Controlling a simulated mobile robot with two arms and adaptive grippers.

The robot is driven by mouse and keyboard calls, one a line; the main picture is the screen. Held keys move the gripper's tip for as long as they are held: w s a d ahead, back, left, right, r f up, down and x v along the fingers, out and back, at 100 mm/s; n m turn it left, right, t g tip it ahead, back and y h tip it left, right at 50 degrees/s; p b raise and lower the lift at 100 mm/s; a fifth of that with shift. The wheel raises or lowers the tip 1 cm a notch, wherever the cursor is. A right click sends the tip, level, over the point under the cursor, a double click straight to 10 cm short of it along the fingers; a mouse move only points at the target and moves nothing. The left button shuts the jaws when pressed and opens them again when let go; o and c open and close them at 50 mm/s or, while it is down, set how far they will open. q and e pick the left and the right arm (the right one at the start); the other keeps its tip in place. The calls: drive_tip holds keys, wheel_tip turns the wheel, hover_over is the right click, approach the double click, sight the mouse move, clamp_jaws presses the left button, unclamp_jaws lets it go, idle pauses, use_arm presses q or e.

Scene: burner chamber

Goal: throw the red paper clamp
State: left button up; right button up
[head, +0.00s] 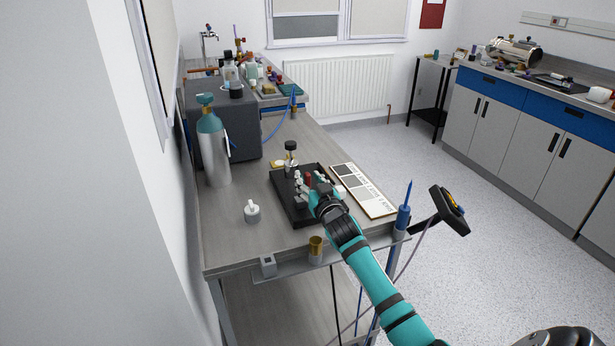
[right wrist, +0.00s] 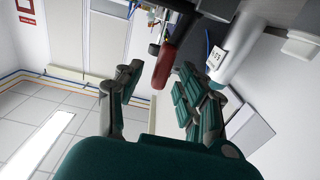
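The red paper clamp shows as a rounded red piece (right wrist: 172,58) in the right wrist view, in the upper middle between the fingers. In the head view a small red part (head: 308,180) shows on the black tray (head: 290,214), partly hidden by my gripper. My right gripper (head: 321,190) is over the right side of the tray. Its fingers are spread in the right wrist view (right wrist: 156,78), one on each side of the red piece, with visible gaps. My left gripper is not in view.
A labelled white board (head: 372,200) lies right of the tray. A small white-topped pot (head: 252,213) and a teal-topped gas cylinder (head: 213,145) stand to the left. A dark-capped bottle (head: 291,152) stands at the tray's back. The table's front left is mostly clear.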

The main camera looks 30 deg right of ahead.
drive_tip(key=shift+x, duration=0.8)
drive_tip(key=shift+s, duration=0.1)
drive_tip(key=shift+c, duration=0.4)
clamp_jaws()
